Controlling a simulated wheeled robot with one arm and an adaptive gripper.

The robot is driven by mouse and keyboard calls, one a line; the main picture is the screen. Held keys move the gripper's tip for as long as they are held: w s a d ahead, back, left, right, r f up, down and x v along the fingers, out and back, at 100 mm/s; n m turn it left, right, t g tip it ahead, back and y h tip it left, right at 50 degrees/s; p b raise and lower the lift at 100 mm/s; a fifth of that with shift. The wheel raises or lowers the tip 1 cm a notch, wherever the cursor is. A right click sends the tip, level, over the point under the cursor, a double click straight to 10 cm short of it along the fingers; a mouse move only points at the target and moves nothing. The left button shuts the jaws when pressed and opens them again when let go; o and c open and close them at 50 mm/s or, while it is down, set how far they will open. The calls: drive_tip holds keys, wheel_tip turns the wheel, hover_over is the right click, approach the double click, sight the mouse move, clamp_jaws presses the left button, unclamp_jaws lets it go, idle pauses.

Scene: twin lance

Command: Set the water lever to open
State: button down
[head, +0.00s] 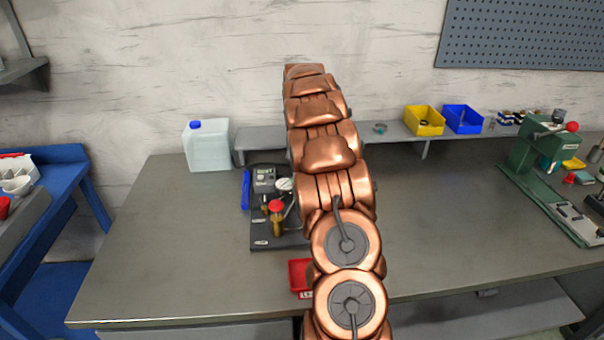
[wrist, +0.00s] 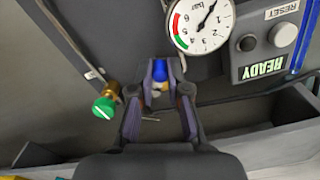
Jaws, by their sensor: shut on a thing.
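In the wrist view my gripper (wrist: 161,82) is shut on a blue-ended part (wrist: 160,68), which looks like the water lever's handle. Only the blue part and a small pale and yellowish bit show between the fingers; the rest is hidden, so I cannot tell the lever's position. The lever's dark panel (head: 262,241) stands on the bench in the head view, partly covered by my copper arm. A round pressure gauge (wrist: 203,23) sits just beyond the fingertips; its needle points to the upper right. My gripper is hidden behind the arm in the head view.
A green knob (wrist: 103,108) on a brass fitting is left of my fingers. A READY sign (wrist: 264,69) and buttons are to the right. A red-topped brass fitting (head: 276,207) stands on the panel. A red bin (head: 299,272) is in front; a white jug (head: 207,147) is behind left.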

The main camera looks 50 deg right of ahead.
drive_tip(key=m, duration=0.1)
drive_tip(key=w+m, duration=0.1)
drive_tip(key=m, duration=0.1)
drive_tip(key=m+b, duration=0.1)
drive_tip(key=shift+w+a+m, duration=0.2)
drive_tip(key=shift+w+m, duration=0.1)
drive_tip(key=shift+w, duration=0.05)
drive_tip(key=w+m+b, duration=0.1)
drive_tip(key=m, duration=0.1)
drive_tip(key=shift+d+m, duration=0.1)
drive_tip(key=shift+m, duration=0.2)
drive_tip(key=m, duration=0.2)
drive_tip(key=w+m+b, duration=0.1)
drive_tip(key=shift+w+d+m, duration=0.1)
drive_tip(key=shift+d+m, duration=0.2)
drive_tip(key=shift+m, duration=0.1)
drive_tip(key=shift+w+d+m, duration=0.2)
drive_tip(key=shift+m, duration=0.5)
drive_tip(key=shift+r, duration=0.1)
drive_tip(key=c, duration=1.1)
unclamp_jaws()
drive_tip(key=shift+c, duration=0.2)
